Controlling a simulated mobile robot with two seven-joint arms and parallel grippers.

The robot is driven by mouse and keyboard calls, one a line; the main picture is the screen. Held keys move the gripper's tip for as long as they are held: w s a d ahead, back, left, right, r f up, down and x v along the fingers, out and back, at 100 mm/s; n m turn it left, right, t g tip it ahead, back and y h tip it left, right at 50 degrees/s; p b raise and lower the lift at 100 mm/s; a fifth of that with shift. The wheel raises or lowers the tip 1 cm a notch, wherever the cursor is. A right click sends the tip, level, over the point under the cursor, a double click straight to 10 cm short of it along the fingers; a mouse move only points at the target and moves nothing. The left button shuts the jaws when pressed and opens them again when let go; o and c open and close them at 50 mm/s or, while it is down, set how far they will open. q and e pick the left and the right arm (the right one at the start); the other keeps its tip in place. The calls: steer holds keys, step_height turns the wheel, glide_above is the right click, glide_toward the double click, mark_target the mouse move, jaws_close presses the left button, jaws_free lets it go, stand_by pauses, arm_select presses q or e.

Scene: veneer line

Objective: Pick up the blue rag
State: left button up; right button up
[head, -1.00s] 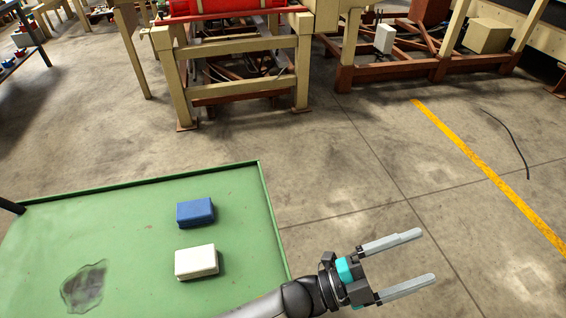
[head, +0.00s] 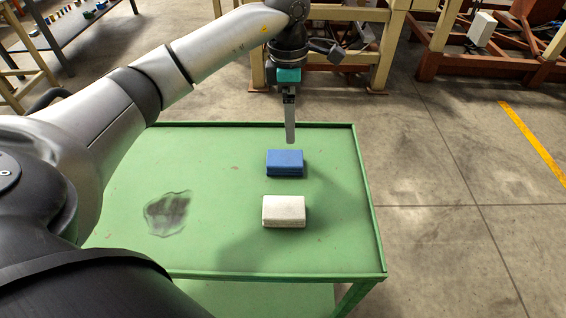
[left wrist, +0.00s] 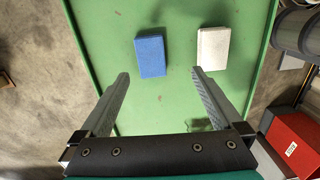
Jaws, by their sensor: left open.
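The blue rag (head: 285,163) is a folded, block-shaped pad lying flat on the green table. A white pad of like shape (head: 284,211) lies nearer to me, apart from it. My left gripper (head: 290,140) points down above the table, just beyond the blue rag's far edge in the head view. In the left wrist view its two fingers (left wrist: 160,73) are spread wide with nothing between them; the blue rag (left wrist: 150,55) shows ahead, between the lines of the fingers, untouched. The white pad (left wrist: 213,48) is right of it. My right gripper is not in view.
The green table (head: 240,250) has a low raised rim. A dark, glossy patch (head: 168,213) lies on its left part. Beige machine frames (head: 385,50) stand behind the table. The concrete floor at right (head: 450,230) is clear.

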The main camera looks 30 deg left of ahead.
arm_select(q)
steer(key=a, duration=0.2)
steer(key=b, duration=0.2)
glide_above(285, 158)
steer(key=shift+y, duration=0.3)
step_height(285, 158, down, 8)
steer(key=shift+s+a+f, duration=0.1)
steer(key=shift+f, duration=0.1)
step_height(285, 158, down, 6)
steer(key=shift+r+b, duration=0.1)
steer(key=shift+b, duration=0.2)
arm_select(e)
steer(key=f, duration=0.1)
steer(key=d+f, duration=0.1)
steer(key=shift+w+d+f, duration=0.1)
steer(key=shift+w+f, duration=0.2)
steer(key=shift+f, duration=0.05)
arm_select(q)
steer(key=c, duration=1.3)
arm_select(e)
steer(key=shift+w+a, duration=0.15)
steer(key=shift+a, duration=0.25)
